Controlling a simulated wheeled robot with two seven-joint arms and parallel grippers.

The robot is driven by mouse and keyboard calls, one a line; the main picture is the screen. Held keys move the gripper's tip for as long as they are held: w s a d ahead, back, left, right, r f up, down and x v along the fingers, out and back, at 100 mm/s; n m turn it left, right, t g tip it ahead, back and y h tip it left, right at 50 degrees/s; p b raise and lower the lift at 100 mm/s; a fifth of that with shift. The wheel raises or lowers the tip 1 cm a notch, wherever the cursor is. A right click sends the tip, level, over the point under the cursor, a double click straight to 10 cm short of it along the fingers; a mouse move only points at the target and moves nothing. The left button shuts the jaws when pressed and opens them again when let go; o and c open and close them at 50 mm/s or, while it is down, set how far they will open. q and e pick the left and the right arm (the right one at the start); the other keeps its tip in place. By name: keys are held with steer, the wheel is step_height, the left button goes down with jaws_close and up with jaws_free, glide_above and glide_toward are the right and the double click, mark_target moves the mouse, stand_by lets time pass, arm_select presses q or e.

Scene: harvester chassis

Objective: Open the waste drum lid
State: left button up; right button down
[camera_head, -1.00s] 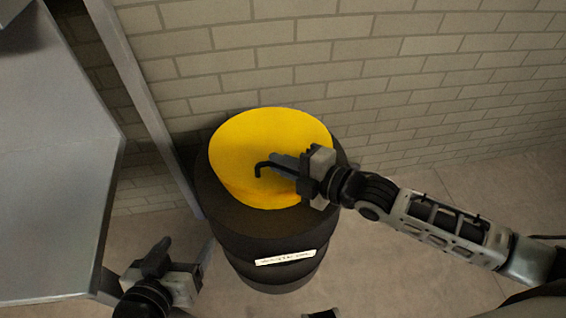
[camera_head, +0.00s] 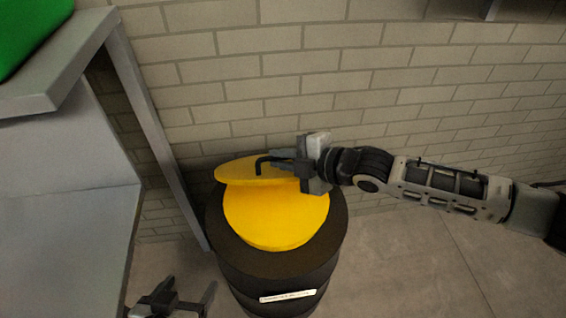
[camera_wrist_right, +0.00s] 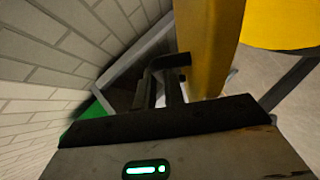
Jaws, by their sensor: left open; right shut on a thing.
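The black waste drum (camera_head: 265,265) stands on the floor with a pale label on its side. Its yellow lid (camera_head: 236,172) is tilted up steeply at the back, seen almost edge-on. A round yellow surface (camera_head: 275,222) shows on the drum's top below it. My right gripper (camera_head: 283,160) is shut on the lid's black bent handle (camera_head: 262,161). In the right wrist view the handle (camera_wrist_right: 165,64) sits at the fingers, beside the raised lid (camera_wrist_right: 207,40). My left gripper (camera_head: 180,291) is open and empty, low at the left, apart from the drum.
A grey metal table (camera_head: 70,205) stands at the left, with a post (camera_head: 155,130) near the drum. A green object (camera_head: 28,35) sits at the upper left. A brick wall (camera_head: 400,90) is close behind the drum. Floor (camera_head: 420,270) is clear to the right.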

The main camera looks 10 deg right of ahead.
steer(key=c, duration=1.8)
jaws_free()
steer(key=shift+o, duration=0.2)
steer(key=v, duration=1.6)
steer(key=shift+w, duration=0.1)
